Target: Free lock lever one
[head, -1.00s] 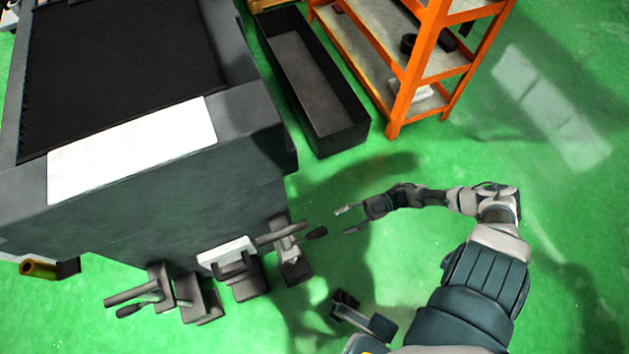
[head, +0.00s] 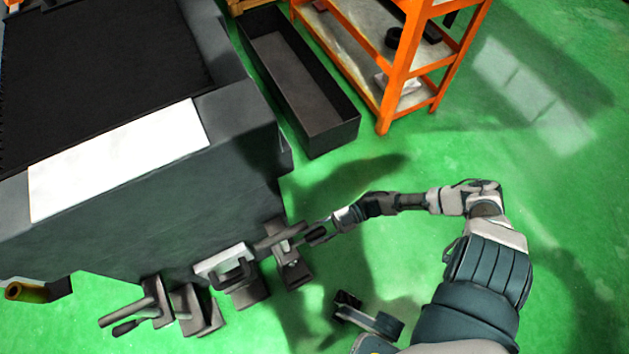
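A lock lever with a black handle (head: 316,236) sticks out to the right from a grey clamp (head: 293,268) at the machine's front right corner. A second lever with a black handle (head: 126,328) is on the clamp at the left end of the row. I cannot tell from the picture which is lever one. My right gripper (head: 324,230) is at the right lever's handle, with its fingertips beside or around the handle. The fingers overlap the handle in view, so their grip is unclear. My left gripper is not in view.
The large grey grinder (head: 150,215) fills the left side. Grey blocks (head: 238,284) stand between the two levers. A dark open trough (head: 330,139) and an orange shelf (head: 392,90) stand at the back. Green floor is free on the right.

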